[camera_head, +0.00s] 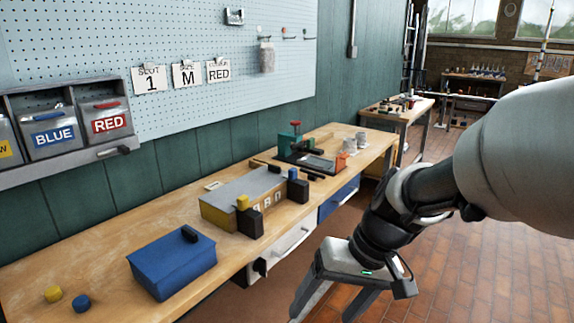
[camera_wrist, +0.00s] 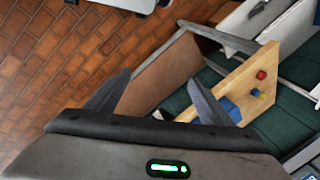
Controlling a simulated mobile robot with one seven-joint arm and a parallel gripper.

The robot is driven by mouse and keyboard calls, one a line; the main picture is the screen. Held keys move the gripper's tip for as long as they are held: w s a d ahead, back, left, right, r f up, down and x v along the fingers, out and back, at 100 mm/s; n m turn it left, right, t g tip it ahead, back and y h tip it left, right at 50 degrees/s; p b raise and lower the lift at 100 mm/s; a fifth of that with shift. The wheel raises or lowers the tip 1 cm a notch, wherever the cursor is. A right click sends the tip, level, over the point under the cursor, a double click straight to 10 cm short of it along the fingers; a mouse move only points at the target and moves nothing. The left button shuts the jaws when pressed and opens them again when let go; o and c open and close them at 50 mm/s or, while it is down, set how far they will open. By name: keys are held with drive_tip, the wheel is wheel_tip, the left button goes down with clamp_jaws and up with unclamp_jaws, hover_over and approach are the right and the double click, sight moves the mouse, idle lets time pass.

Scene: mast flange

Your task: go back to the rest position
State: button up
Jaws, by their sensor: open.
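My gripper (camera_head: 324,314) hangs in front of the workbench (camera_head: 95,257), to the right of its front edge and over the brick floor. Its fingers point down, and their tips are close to the bottom of the head view. In the wrist view my gripper (camera_wrist: 158,78) has its two fingers spread wide apart. Nothing is between them, and they touch nothing that I can see.
The bench holds a blue box (camera_head: 172,265), a grey-topped block (camera_head: 243,196), a yellow cylinder (camera_head: 53,293) and a blue cylinder (camera_head: 81,302). Labelled bins (camera_head: 52,132) hang on the wall. The brick floor (camera_head: 470,262) on the right is clear.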

drive_tip(key=s+d+r+t+h, duration=0.4)
drive_tip(key=s+d+r+t, duration=0.1)
drive_tip(key=s+d+r, duration=0.3)
wheel_tip(320, 180, up, 18)
drive_tip(key=p, duration=1.6)
drive_tip(key=shift+a+f+m+p, duration=0.25)
drive_tip(key=shift+a+m+p, duration=0.05)
drive_tip(key=shift+m, duration=0.1)
drive_tip(key=shift+s, duration=0.1)
